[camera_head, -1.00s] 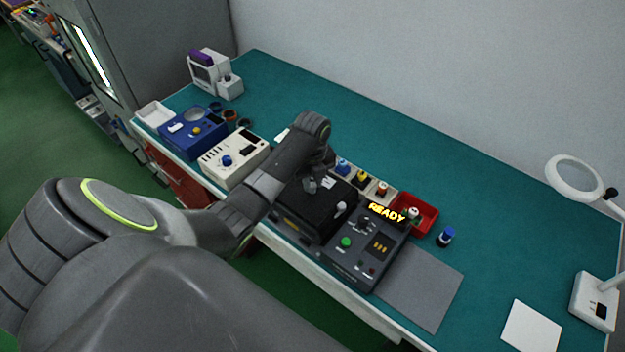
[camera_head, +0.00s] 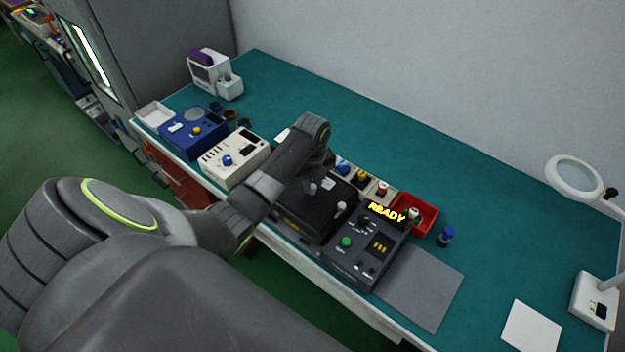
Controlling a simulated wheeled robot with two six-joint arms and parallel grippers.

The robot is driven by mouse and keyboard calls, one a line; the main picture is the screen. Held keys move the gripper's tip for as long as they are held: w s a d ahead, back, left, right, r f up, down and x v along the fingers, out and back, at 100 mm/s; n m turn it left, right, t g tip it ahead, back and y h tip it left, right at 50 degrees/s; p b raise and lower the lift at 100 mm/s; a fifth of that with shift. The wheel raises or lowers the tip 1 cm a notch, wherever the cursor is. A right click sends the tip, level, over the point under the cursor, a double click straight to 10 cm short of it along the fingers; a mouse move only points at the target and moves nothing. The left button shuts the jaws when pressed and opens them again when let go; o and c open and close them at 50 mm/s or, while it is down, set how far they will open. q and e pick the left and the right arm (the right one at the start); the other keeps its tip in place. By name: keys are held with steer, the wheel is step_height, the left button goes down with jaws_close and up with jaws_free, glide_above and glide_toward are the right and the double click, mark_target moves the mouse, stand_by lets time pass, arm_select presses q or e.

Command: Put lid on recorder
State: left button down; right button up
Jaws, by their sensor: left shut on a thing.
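The recorder (camera_head: 365,247) is a dark grey unit near the table's front edge, with a lit yellow READY display, a green button and small controls. Directly left of its panel is a black, flat-topped piece (camera_head: 318,217), which looks like the lid; I cannot tell whether it rests fully on the unit. My left gripper (camera_head: 313,187) points down at the top of this piece and is shut on it, seemingly by a small grip. My forearm and wrist hide its far left part and most of the fingers. My right gripper is not in view.
A cream box (camera_head: 234,157) and a blue device (camera_head: 193,132) stand to the left. A grey mat (camera_head: 420,288) lies right of the recorder. The back of the table is clear.

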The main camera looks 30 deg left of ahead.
arm_select(q)
steer(key=c, duration=1.2)
jaws_free()
steer(key=shift+o, duration=0.2)
steer(key=shift+r, duration=2.55)
steer(key=shift+r, duration=2)
